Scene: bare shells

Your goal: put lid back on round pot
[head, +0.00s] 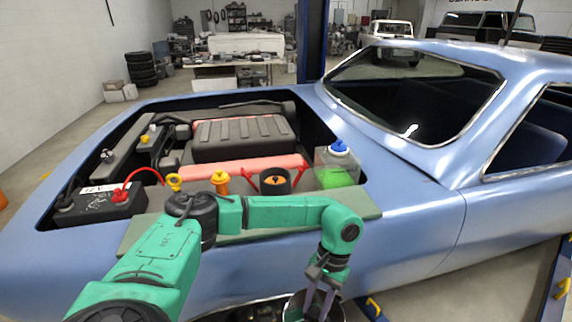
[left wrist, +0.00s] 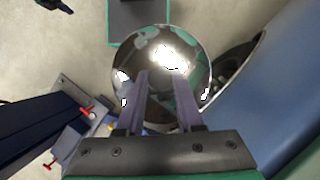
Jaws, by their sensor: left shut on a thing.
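My left gripper (head: 318,303) is low in front of the blue car's side, at the bottom edge of the head view. It is shut on a shiny, mirror-like round thing (head: 294,308), which looks like the lid. In the left wrist view, the two fingers of the left gripper (left wrist: 161,78) reach onto this round disc (left wrist: 150,48). The exact spot where they grip is hard to see in the reflections. I cannot make out a round pot for certain in either view. My right gripper is not in view.
The blue car (head: 410,215) stands with its engine bay open, showing a battery (head: 100,203) and a reservoir with a blue cap (head: 338,160). The car's side is close to my left gripper. A blue lift post (head: 312,42) stands behind. Pale floor (left wrist: 215,12) shows in the left wrist view.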

